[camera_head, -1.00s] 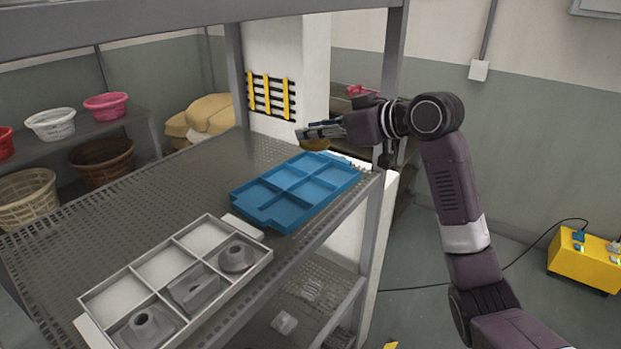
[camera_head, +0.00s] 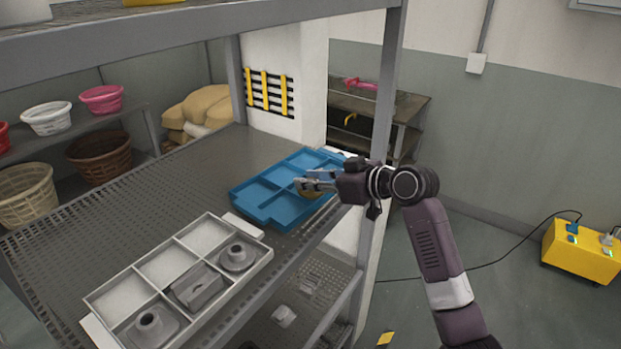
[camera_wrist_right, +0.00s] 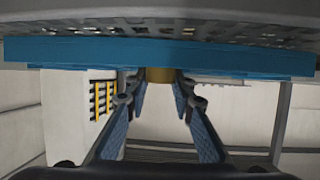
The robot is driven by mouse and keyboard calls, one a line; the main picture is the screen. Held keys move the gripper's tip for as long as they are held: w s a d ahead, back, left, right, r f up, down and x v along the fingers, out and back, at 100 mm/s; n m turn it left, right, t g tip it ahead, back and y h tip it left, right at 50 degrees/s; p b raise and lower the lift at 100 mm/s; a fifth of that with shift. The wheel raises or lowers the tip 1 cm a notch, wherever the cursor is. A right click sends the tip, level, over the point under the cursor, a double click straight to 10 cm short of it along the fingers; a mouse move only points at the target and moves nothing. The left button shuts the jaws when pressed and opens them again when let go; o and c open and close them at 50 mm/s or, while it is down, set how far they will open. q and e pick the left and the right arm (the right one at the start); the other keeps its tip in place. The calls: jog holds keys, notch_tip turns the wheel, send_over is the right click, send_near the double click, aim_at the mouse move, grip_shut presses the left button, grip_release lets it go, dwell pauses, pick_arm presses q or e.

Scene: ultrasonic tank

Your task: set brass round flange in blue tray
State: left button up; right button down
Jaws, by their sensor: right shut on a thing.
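The blue tray (camera_head: 265,209) lies on the perforated shelf in the head view, with low dividers and no parts visible in its compartments. My right gripper (camera_head: 306,181) reaches in from the right over the tray's right part. It is shut on the brass round flange (camera_head: 309,193), which shows just under the fingertips and is partly hidden. In the right wrist view the flange (camera_wrist_right: 160,75) sits between the two blue-padded fingertips (camera_wrist_right: 158,88), beside the tray's blue edge (camera_wrist_right: 80,52). Whether the flange touches the tray cannot be told. My left gripper is out of view.
A light grey divided tray (camera_head: 165,265) with several grey parts stands in front of the blue tray. A shelf post (camera_head: 383,110) rises behind my right arm. Bare shelf (camera_head: 170,185) lies left of the trays. Baskets (camera_head: 98,157) stand farther left.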

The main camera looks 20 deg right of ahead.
jog(key=c, duration=1.7)
grip_release()
jog(key=shift+o, duration=0.2)
jog(key=shift+s+d, duration=0.15)
jog(key=b+v, duration=0.3)
jog(key=v, duration=0.8)
jog(key=shift+s+r, duration=0.25)
jog(key=shift+d, duration=0.1)
